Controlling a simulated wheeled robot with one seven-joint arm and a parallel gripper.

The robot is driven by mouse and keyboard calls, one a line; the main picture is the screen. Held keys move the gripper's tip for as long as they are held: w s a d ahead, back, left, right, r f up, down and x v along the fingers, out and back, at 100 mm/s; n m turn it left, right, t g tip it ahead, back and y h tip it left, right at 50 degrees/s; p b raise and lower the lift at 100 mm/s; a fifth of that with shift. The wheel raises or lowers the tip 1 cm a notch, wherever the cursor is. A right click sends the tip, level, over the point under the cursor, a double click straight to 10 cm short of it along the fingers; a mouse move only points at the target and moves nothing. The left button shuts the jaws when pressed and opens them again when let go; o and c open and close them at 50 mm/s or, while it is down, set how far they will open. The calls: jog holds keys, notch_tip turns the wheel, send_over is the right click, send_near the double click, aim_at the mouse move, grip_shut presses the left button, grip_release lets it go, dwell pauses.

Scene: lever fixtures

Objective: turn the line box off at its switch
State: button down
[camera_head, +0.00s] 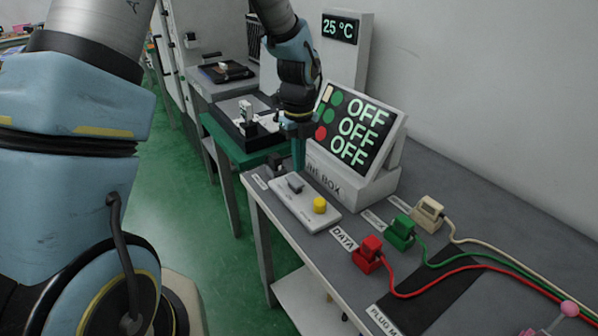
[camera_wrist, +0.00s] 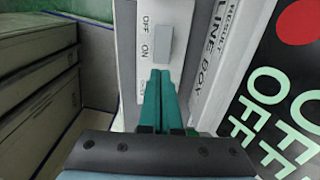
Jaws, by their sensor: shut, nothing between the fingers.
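The line box (camera_head: 382,184) stands on the grey bench, its sloped dark screen (camera_head: 352,132) reading OFF in three rows. In front of it lies a pale switch panel (camera_head: 305,213) with a grey switch (camera_head: 295,183) and a yellow button (camera_head: 320,205). The wrist view shows the grey switch (camera_wrist: 164,44) beside printed OFF and ON labels, ON nearer my fingers. My gripper (camera_head: 298,168) is shut and empty over the panel. In the wrist view its teal fingertips (camera_wrist: 161,74) lie close to the switch's ON end; I cannot tell if they touch.
Red (camera_head: 369,254), green (camera_head: 401,232) and cream (camera_head: 428,212) plugs with cables sit on the bench at right. A wall display (camera_head: 341,27) reads 25 °C. A green table (camera_head: 238,152) with a device stands behind.

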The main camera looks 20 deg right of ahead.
aim_at(299, 186)
jog(key=shift+f+p, duration=0.6)
jog(key=shift+f, duration=1.65)
jog(key=shift+s+f+b, duration=0.15)
jog(key=shift+f+b, duration=0.2)
jog(key=shift+f, duration=0.1)
jog(key=shift+r, duration=0.15)
jog(key=shift+w+a+r+p, duration=0.15)
jog(key=shift+w+r+p, duration=0.25)
jog(key=shift+w+p, duration=0.3)
